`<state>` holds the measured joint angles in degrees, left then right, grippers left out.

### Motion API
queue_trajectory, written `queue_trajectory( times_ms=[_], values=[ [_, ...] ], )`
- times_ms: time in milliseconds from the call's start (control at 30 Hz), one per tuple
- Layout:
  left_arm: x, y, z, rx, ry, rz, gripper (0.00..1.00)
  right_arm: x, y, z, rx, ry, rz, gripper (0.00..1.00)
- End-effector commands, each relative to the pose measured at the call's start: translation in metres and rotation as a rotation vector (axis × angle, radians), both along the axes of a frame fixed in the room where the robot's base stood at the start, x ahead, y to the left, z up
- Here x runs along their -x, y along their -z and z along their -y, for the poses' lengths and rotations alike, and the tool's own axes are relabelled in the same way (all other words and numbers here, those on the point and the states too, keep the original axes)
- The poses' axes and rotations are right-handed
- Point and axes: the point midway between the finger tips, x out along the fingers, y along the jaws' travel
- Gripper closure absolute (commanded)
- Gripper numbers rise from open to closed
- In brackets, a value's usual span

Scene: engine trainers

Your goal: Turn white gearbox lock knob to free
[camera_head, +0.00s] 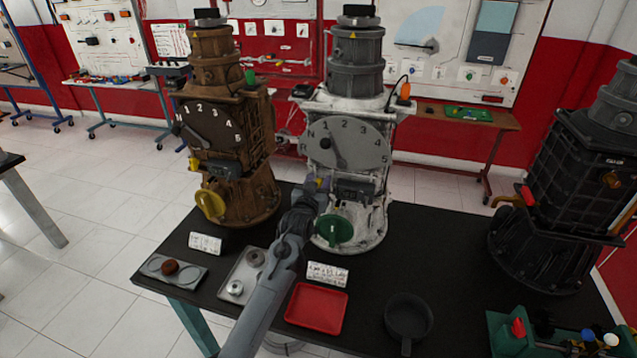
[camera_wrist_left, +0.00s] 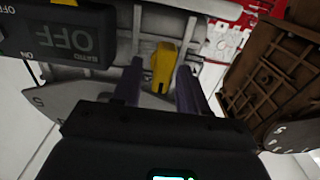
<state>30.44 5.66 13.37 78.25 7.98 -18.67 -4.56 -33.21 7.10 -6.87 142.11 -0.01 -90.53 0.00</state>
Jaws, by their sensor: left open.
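The white gearbox (camera_head: 345,205) stands upright on the black table, with a grey gear dial (camera_head: 350,145) on its front. My left gripper (camera_head: 314,188) is at the front left of this gearbox, below the dial. In the left wrist view, the yellow lock knob (camera_wrist_left: 163,67) shows between the two open fingers of my left gripper (camera_wrist_left: 159,72). The knob looks apart from both fingers, though exact contact is hard to tell. A dark OFF/ON box (camera_wrist_left: 60,35) sits beside it. In the head view, my gripper largely hides the knob. My right gripper is not in view.
A brown gearbox (camera_head: 228,150) stands close on the left, and a black gearbox (camera_head: 560,190) at the right. A green handle (camera_head: 333,230) sits below my gripper. A red tray (camera_head: 316,309), grey tray (camera_head: 239,292) and dark pan (camera_head: 407,318) lie in front.

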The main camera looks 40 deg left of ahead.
Motion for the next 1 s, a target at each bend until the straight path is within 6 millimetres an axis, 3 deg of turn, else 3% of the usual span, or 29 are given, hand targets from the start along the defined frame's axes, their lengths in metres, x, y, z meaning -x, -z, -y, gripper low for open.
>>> queue_trajectory(
  times_ms=[67, 333, 667, 1000],
  values=[
    [0.0, 0.0, 0.0, 0.0, 0.0, 0.0, 0.6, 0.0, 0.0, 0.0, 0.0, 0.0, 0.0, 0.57],
    [0.0, 0.0, 0.0, 0.0, 0.0, 0.0, 1.0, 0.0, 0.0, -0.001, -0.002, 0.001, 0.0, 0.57],
    [0.0, -0.001, 0.0, 0.028, 0.0, 0.01, 1.0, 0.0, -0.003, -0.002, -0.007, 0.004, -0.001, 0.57],
    [0.002, -0.002, -0.003, 0.215, 0.0, 0.084, 1.0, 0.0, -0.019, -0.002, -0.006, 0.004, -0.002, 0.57]
  ],
)
